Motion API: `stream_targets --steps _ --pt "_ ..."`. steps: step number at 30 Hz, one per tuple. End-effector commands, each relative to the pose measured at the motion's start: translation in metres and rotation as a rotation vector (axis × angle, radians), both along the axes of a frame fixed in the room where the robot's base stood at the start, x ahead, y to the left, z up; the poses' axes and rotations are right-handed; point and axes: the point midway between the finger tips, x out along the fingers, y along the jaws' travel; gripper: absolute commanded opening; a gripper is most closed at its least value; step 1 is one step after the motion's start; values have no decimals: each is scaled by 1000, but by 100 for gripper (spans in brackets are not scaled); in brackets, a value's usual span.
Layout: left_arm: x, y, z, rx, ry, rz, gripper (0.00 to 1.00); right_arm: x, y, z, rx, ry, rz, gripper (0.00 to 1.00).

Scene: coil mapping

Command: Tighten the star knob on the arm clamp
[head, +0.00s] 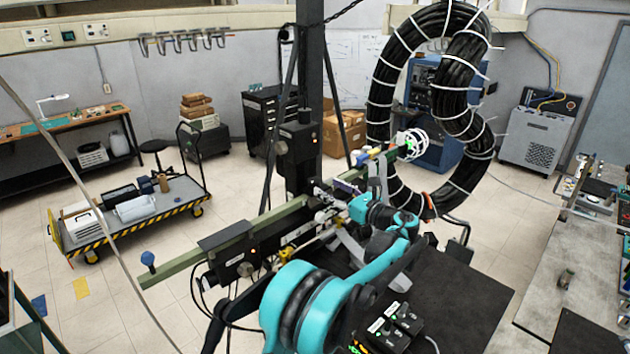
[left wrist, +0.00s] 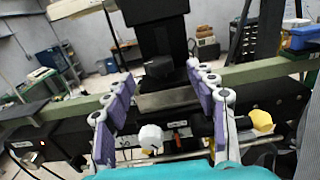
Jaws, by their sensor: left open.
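In the left wrist view, a dark knob (left wrist: 160,67) sits on the front of the black upright block above the green horizontal arm (left wrist: 270,72). It looks like the star knob of the arm clamp, but its lobes are too dark to tell. My left gripper (left wrist: 160,76) is open, with its purple-padded fingers to the left and right of this knob and nothing held. Contact cannot be told. In the head view, my left gripper (head: 338,194) is at the clamp by the black column, and the knob is hidden there. My right gripper is not in view.
A pale faceted knob (left wrist: 151,137) and a yellow knob (left wrist: 262,120) lie below the green arm. A thick black cable coil (head: 384,85) hangs at the right of the column. A loaded cart (head: 150,222) stands at left. Floor between is open.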

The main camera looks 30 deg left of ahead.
Motion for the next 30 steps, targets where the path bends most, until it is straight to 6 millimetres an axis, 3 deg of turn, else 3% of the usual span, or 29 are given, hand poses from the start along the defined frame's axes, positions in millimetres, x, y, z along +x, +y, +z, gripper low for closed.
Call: stream_targets --steps 9,15,22,23,28,30 --pt "17 50 2 -3 -2 2 57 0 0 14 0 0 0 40" --pt "22 63 1 -3 -2 0 57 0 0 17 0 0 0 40" --pt "22 64 0 -4 -3 -1 57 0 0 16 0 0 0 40" --pt "22 64 0 -4 -3 -1 54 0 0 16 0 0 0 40" --pt "22 64 0 -4 -3 -1 9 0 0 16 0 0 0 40" --pt "22 64 0 -4 -3 -1 6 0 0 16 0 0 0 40"
